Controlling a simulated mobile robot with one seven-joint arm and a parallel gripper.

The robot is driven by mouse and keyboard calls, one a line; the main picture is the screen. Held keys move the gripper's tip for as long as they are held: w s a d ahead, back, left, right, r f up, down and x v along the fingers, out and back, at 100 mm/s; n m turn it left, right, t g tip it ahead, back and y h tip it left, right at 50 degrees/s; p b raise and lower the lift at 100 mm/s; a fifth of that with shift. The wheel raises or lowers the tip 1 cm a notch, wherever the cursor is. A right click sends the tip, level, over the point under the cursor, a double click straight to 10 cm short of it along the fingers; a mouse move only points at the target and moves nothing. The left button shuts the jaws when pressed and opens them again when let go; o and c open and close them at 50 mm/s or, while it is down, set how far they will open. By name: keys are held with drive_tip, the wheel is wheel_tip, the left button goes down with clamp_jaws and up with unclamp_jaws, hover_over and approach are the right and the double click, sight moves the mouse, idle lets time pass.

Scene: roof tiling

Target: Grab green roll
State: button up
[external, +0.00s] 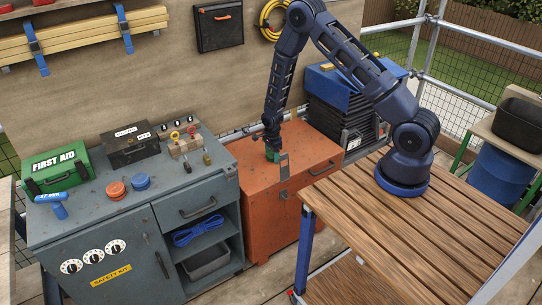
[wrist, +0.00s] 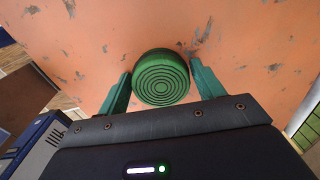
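The green roll (external: 271,156) stands on top of the orange chest (external: 262,185) in the external view. In the wrist view the green roll (wrist: 161,79) shows its round end with dark concentric rings. My gripper (external: 270,143) is right at the roll, pointing down at the chest. In the wrist view my gripper (wrist: 161,76) is open, with one green finger on each side of the roll. The gaps between fingers and roll look very narrow, and I cannot tell whether either finger touches it.
A grey workbench (external: 150,208) on the left carries a green first aid box (external: 55,170), a dark toolbox (external: 130,146) and small tools. A wooden table (external: 400,230) is on the right. A blue-topped black case (external: 345,100) stands behind the chest. The chest top around the roll is clear.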

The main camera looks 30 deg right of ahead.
drive_tip(key=c, duration=0.7)
